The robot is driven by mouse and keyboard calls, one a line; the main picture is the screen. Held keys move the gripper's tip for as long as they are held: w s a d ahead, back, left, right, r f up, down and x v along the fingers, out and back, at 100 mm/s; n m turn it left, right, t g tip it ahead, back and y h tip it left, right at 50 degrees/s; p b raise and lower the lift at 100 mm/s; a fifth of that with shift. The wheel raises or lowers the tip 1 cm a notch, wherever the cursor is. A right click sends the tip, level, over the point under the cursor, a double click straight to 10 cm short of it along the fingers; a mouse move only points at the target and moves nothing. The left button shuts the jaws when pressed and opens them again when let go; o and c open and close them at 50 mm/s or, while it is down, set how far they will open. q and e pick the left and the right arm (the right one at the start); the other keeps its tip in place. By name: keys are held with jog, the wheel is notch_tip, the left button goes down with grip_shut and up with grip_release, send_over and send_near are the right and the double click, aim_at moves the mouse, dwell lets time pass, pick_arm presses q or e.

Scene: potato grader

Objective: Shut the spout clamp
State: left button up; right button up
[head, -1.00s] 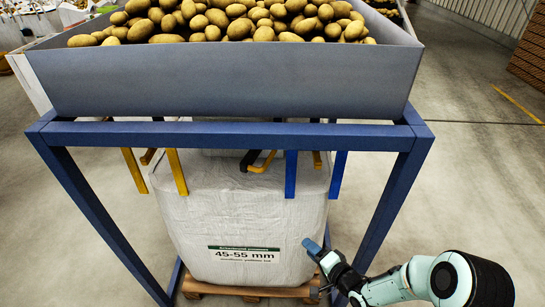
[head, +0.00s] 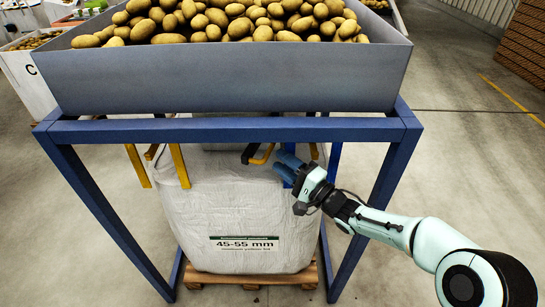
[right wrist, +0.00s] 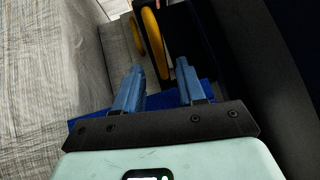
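The spout clamp (head: 263,156) is a yellow bent handle with a black part, under the hopper frame above the bag. In the right wrist view a yellow curved bar (right wrist: 155,43) beside a dark part shows just beyond my fingertips. My right gripper (head: 284,166) is at the clamp's right, close to it. In the right wrist view its two blue fingers (right wrist: 159,75) are apart with nothing held between them. I cannot tell whether a finger touches the handle. The spout behind the clamp is mostly hidden. My left gripper is not in view.
A grey hopper (head: 235,80) full of potatoes sits on a blue frame (head: 90,131). A white 45-55 mm bag (head: 205,225) stands on a wooden pallet (head: 225,279) below. Yellow straps (head: 179,166) hang at the left.

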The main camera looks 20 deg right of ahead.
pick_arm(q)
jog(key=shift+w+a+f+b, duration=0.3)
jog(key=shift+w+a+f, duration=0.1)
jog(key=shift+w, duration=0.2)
pick_arm(e)
jog(key=shift+x, duration=2.05)
grip_shut()
